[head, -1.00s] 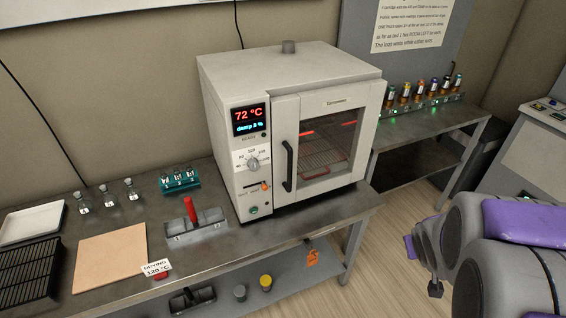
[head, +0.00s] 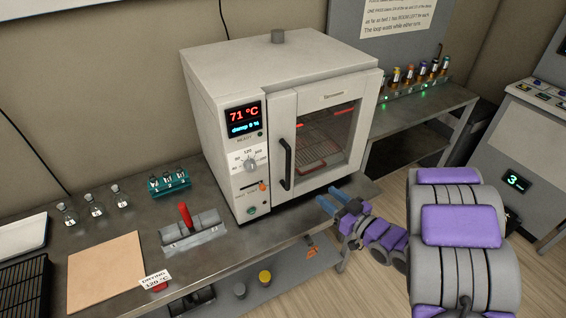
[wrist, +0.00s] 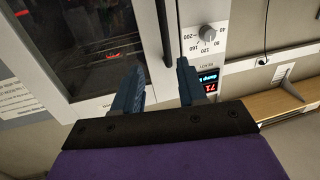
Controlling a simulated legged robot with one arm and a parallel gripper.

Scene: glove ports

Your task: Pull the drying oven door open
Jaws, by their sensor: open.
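The drying oven (head: 225,120) stands on the metal bench, a white box with a red readout of 71 °C. Its glass-windowed door (head: 330,95) is shut. The black vertical door handle (head: 285,165) is on the door's left side; in the wrist view the handle (wrist: 164,32) shows near the top middle, above the fingers. My gripper (head: 338,203) is open and empty, with blue fingers in front of the oven's lower door, right of and below the handle. In the wrist view the gripper (wrist: 160,85) faces the oven front, apart from the handle.
A red-handled metal holder (head: 190,228), a teal vial rack (head: 170,182) and small flasks (head: 93,205) stand on the bench left of the oven. A brown board (head: 105,270) lies at the front left. Coloured bottles (head: 420,72) stand on the right-hand bench.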

